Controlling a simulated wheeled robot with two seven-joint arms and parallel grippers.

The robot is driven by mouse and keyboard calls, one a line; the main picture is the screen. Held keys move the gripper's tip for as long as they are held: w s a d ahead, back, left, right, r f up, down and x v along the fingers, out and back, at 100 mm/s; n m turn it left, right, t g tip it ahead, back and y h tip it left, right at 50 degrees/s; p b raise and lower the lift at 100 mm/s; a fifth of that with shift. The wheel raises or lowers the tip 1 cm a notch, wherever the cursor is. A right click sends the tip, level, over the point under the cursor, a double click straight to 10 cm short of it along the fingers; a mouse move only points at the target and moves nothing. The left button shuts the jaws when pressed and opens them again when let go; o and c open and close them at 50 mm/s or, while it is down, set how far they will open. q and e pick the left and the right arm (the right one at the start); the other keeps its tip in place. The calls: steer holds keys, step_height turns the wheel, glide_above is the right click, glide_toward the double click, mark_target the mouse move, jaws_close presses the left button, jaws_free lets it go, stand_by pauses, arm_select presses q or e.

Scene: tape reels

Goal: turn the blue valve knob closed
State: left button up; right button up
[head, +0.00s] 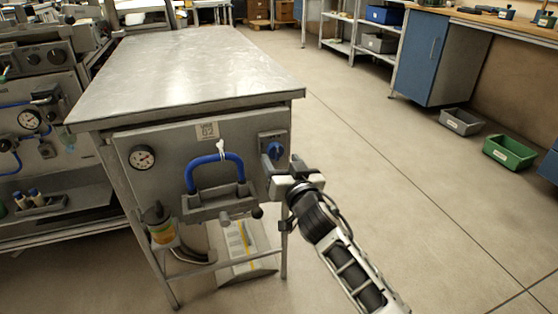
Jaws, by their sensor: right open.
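The blue valve knob (274,151) sits on a small grey plate at the right end of the metal table's front panel. My right gripper (281,164) comes in from the lower right and is open. Its fingertips are just in front of and below the knob, and overlap its lower part in the picture. I cannot tell whether they touch it. My left gripper is not in view.
The table (190,65) has a bare metal top. On its front panel are a round gauge (142,158) and a thick blue hose loop (190,172) left of the knob. Grey and green bins (510,152) stand on the floor at right. The middle floor is clear.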

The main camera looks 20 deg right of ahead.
mark_target(276, 151)
steer(key=shift+w, duration=1.25)
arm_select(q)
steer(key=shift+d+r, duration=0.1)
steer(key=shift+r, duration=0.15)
arm_select(e)
steer(key=c, duration=1)
